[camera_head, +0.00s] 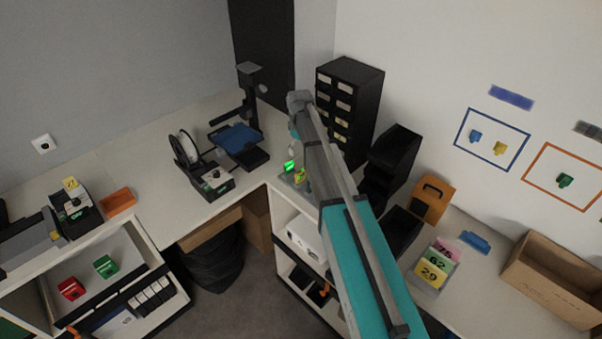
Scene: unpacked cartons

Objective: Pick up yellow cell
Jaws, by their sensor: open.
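A small yellow piece (300,175), which may be the yellow cell, sits at the corner of the bench, partly behind my arm. A bright green piece (290,166) is right beside it, to the left. Both are on or in a greyish holder (287,179) that my arm partly covers. My teal and grey arm reaches up from the lower right across the middle of the picture. My gripper cannot be made out; the arm links hide the area where the arm ends.
A black drawer cabinet (362,88) and black bins (399,150) stand right of the arm. A 3D printer (238,139) is to the left. Numbered cards (432,272) and an open carton (553,277) are at right.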

